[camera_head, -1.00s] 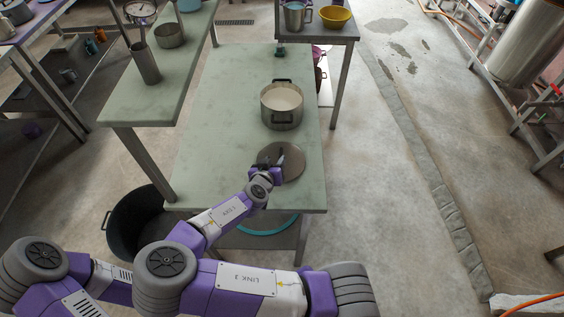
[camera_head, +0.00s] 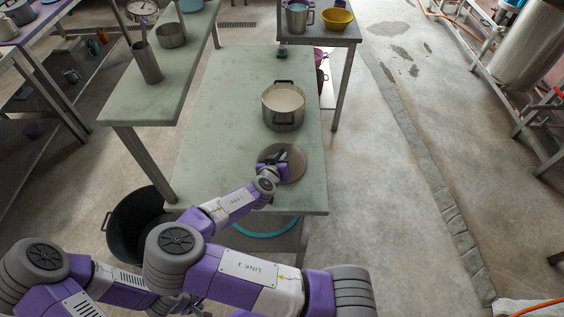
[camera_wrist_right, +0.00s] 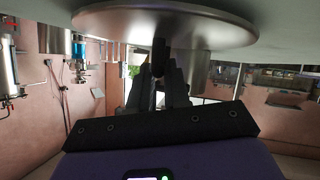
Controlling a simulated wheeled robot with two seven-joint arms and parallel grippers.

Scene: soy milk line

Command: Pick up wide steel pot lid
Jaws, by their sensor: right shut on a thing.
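The wide steel pot lid (camera_head: 293,168) is a round grey disc at the near end of the green table (camera_head: 225,120). It also shows large at the top of the right wrist view (camera_wrist_right: 215,32), where the picture is upside down. My right gripper (camera_head: 272,160) is over the lid's left part, and in the wrist view its fingers (camera_wrist_right: 158,68) are shut on the lid's dark handle. I cannot tell whether the lid touches the table. My left gripper is not clearly seen.
A steel pot (camera_head: 283,108) with pale contents stands just beyond the lid. A raised shelf (camera_head: 180,80) runs along the left side with a tall steel container (camera_head: 147,62). A black tub (camera_head: 130,222) is on the floor at left.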

